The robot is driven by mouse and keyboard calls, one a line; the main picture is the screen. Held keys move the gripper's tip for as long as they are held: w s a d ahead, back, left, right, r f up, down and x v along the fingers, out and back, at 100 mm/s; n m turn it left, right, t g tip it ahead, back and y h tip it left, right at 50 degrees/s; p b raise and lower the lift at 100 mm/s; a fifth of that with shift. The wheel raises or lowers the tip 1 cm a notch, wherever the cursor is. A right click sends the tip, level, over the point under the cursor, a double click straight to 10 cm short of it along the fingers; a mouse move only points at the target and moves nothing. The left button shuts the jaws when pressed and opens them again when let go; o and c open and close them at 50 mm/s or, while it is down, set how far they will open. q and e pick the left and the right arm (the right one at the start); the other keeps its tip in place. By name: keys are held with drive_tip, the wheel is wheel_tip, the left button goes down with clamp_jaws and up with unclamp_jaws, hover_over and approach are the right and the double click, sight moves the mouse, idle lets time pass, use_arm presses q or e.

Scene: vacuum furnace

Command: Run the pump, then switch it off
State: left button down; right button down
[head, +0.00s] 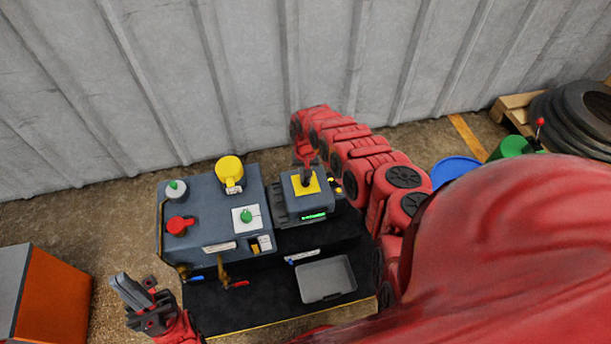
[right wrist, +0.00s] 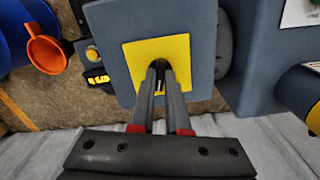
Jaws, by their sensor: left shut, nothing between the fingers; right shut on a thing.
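The pump box (head: 283,203) is a dark grey unit with a yellow square plate (head: 312,185) on top and a lit green display (head: 314,217) on its front. My right gripper (head: 305,178) reaches down onto the yellow plate. In the right wrist view its fingers (right wrist: 160,78) are shut on a small dark switch lever at the middle of the yellow plate (right wrist: 178,55). The fingers hide most of the lever, so I cannot tell which way it points. My left gripper (head: 130,292) is shut and empty, left of the bench and away from the box.
A larger grey housing (head: 205,195) left of the pump box carries a yellow knob (head: 229,170), a red knob (head: 178,225) and a green button (head: 246,215). A grey tray (head: 326,280) lies on the black bench. An orange cabinet (head: 50,300) stands far left.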

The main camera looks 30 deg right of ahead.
sight(306, 179)
drive_tip(key=n, duration=0.4)
drive_tip(key=shift+n, duration=0.3)
drive_tip(key=n, duration=0.4)
idle(0.3)
drive_tip(key=c, duration=0.9)
unclamp_jaws()
wheel_tip(306, 179, up, 18)
drive_tip(key=p, duration=0.2)
drive_tip(key=shift+f+p, duration=0.25)
drive_tip(key=shift+p, duration=0.1)
